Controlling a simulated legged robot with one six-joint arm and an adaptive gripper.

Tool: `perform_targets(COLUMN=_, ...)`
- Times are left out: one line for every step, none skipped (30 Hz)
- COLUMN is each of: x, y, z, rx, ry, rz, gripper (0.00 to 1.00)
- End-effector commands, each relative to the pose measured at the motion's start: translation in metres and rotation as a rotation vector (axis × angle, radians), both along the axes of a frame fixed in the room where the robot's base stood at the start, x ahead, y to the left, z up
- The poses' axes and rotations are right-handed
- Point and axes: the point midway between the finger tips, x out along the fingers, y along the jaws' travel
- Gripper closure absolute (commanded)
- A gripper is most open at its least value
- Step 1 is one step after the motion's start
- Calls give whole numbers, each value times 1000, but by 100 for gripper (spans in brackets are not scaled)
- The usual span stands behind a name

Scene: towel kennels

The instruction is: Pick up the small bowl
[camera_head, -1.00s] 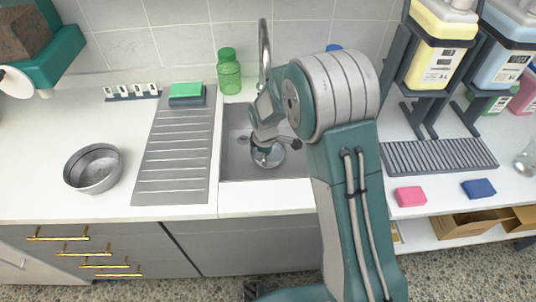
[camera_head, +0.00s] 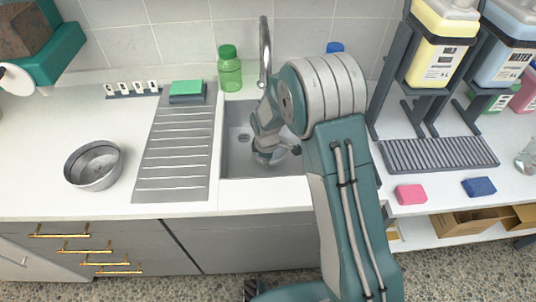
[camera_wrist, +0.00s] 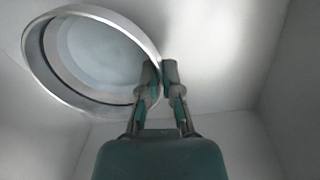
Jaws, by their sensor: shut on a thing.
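The small bowl (camera_wrist: 92,58) is a shiny metal bowl inside the sink (camera_head: 234,160). In the wrist view my gripper (camera_wrist: 160,80) is shut on the bowl's right rim, one finger inside and one outside. The bowl looks tilted there. In the head view the bowl (camera_head: 268,158) shows only in part below my gripper (camera_head: 270,150), which hides much of it. A larger metal bowl (camera_head: 93,178) stands upright on the counter at the left.
The sink walls close in around my gripper, with the faucet (camera_head: 264,55) behind. A ribbed drainboard (camera_head: 172,165) lies left of the sink, with green and dark sponges (camera_head: 187,88) at its back. A green bottle (camera_head: 229,70) stands behind. Pink (camera_head: 411,194) and blue (camera_head: 478,187) sponges lie right.

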Motion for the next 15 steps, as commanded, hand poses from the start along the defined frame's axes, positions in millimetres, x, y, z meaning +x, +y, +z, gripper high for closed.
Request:
perform_targets(x=0, y=0, z=0, rx=0, ry=1, rz=0, gripper=100)
perform_targets(x=0, y=0, z=0, rx=0, ry=1, rz=0, gripper=100)
perform_targets(x=0, y=0, z=2, rx=0, ry=0, rz=0, gripper=100)
perform_targets(x=0, y=0, z=3, rx=0, ry=0, rz=0, gripper=100)
perform_targets(x=0, y=0, z=5, rx=0, ry=-1, rz=0, gripper=100)
perform_targets(x=0, y=0, z=8, rx=0, ry=-2, rz=0, gripper=100)
perform_targets(x=0, y=0, z=11, rx=0, ry=-2, rz=0, gripper=100)
perform_targets(x=0, y=0, z=14, rx=0, ry=-2, rz=0, gripper=100)
perform_targets(x=0, y=0, z=20, rx=0, ry=-3, rz=0, gripper=100)
perform_targets(x=1, y=0, z=25, rx=1, ry=-3, rz=0, gripper=100)
perform_targets(x=1, y=0, z=30, rx=1, ry=-4, rz=0, gripper=100)
perform_targets(x=1, y=0, z=38, rx=1, ry=-4, rz=0, gripper=100)
perform_targets(x=1, y=0, z=43, rx=1, ry=-4, rz=0, gripper=100)
perform_targets(x=1, y=0, z=49, rx=1, ry=-4, rz=0, gripper=100)
perform_targets(x=1, y=0, z=58, rx=1, ry=-4, rz=0, gripper=100)
